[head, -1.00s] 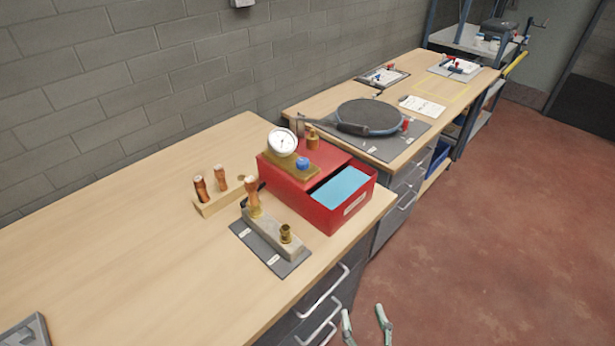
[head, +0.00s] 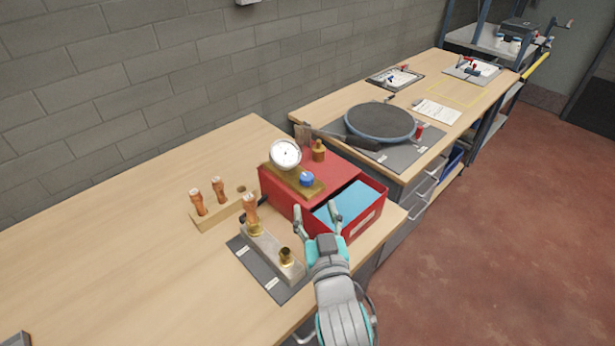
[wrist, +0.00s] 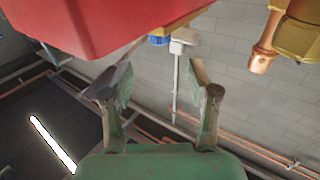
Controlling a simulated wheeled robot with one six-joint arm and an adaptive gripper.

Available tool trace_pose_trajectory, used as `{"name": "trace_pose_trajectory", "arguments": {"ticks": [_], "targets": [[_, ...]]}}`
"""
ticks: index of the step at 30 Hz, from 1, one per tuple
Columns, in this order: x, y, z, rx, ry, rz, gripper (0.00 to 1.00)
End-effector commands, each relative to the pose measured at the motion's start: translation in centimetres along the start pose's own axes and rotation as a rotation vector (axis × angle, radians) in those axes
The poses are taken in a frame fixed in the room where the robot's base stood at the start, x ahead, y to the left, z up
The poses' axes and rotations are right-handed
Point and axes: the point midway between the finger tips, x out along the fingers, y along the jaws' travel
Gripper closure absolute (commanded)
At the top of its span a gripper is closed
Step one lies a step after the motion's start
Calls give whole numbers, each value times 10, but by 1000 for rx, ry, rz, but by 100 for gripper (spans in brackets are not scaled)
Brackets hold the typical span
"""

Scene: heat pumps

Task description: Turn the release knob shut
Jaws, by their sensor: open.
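A blue knob (head: 306,180) sits on a brass block (head: 290,178) beside a round white dial gauge (head: 285,154), on top of a red box (head: 283,196). It looks like the release knob; I cannot read its position. My gripper (head: 316,210) is open and empty, near the front of the red box, apart from the knob and nearer to me. In the wrist view my open fingers (wrist: 162,90) have nothing between them. A small blue part (wrist: 158,41), likely the knob, shows beyond them beside the red box (wrist: 85,25).
A grey block with brass fittings (head: 270,250) and an upright copper piece stands on a dark mat just left of my gripper. A wooden rack (head: 218,211) holds copper pieces. A brass weight-like piece (head: 318,151) stands behind the knob.

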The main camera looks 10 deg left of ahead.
Motion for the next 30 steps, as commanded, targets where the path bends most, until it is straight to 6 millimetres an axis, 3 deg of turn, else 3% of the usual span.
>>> {"name": "trace_pose_trajectory", "arguments": {"ticks": [15,21,30], "targets": [[83,1,-1,0,2,2,40],[95,1,0,1,1,2,40],[96,1,0,1,1,1,40]]}}
